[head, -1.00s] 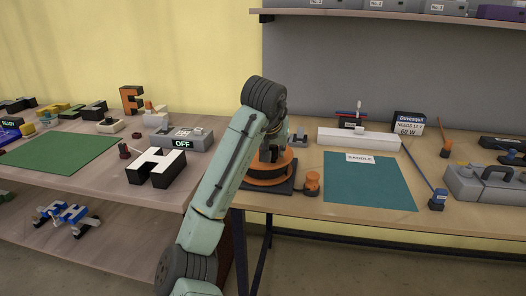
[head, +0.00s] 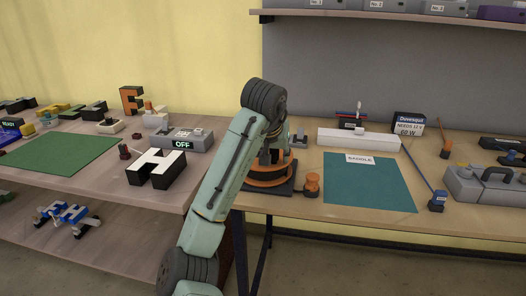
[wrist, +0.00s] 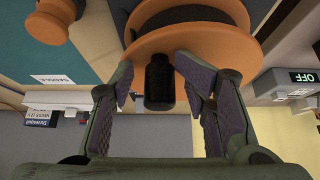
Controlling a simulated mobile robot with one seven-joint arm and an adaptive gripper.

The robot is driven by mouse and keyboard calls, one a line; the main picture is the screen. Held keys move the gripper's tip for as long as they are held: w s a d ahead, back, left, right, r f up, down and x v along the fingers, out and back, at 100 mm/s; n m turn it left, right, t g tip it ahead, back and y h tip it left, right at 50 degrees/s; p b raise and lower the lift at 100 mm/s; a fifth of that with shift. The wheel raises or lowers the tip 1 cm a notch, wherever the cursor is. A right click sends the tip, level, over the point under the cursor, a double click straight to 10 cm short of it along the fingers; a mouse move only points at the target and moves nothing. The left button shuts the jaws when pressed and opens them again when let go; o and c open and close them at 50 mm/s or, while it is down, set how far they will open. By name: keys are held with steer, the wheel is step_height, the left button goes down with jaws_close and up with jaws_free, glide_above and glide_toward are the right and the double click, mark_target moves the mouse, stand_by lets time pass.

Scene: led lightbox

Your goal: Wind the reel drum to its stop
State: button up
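The reel drum (head: 266,184) has orange flanges and sits on a dark base on the right-hand bench, partly hidden behind my arm. In the wrist view the orange drum (wrist: 222,52) fills the top middle, with a dark upright knob (wrist: 158,82) in front of its lower rim. My gripper (wrist: 158,88) is open, with one finger on each side of the knob. Gaps show between the finger pads and the knob, so it does not look gripped.
A small orange bollard-like piece (head: 311,184) stands right of the reel, near the bench's front edge. A teal mat (head: 368,185) with a SADDLE card lies farther right. A grey box reading OFF (head: 183,140) and a large letter H (head: 156,170) stand left.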

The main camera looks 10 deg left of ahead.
steer(key=shift+p+v, duration=0.35)
steer(key=shift+v, duration=2.65)
steer(key=shift+w+r, duration=0.1)
steer(key=shift+w, duration=0.05)
